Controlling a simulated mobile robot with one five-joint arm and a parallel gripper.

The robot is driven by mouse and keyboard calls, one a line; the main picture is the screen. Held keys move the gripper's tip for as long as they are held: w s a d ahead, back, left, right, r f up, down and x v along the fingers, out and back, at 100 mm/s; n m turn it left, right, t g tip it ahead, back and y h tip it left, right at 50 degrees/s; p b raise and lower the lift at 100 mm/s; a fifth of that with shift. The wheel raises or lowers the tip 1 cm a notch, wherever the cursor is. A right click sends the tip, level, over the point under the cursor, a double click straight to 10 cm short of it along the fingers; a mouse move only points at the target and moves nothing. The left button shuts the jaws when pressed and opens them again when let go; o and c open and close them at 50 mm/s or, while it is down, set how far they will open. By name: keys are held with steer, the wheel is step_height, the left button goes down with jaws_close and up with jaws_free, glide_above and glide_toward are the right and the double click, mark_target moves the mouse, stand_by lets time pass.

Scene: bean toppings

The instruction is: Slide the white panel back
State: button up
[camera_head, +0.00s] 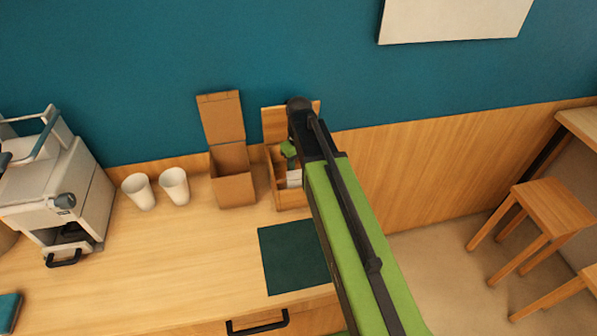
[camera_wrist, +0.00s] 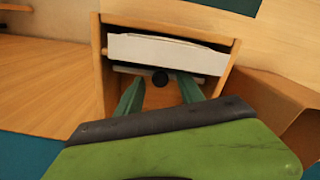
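The white panel (camera_wrist: 165,54) lies across the open wooden box (camera_wrist: 101,60) in the wrist view, near the box's end by the dark green mat. A black round knob (camera_wrist: 160,78) shows at its edge; I cannot tell how it is fixed. In the head view the panel (camera_head: 294,178) is a small white patch inside the box (camera_head: 291,198), partly hidden by my arm. My gripper (camera_wrist: 160,84) is open, its two green fingers spread on either side of the knob in the picture. Contact cannot be told. One green finger (camera_head: 288,149) shows over the box.
An open cardboard box (camera_head: 234,190) stands close left of the wooden box. Two white cups (camera_head: 174,186) and a coffee machine (camera_head: 65,190) stand further left. The dark green mat (camera_head: 292,257) lies in front. The counter's left middle is clear; the blue wall is behind.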

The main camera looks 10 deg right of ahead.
jaws_close()
stand_by(1.3)
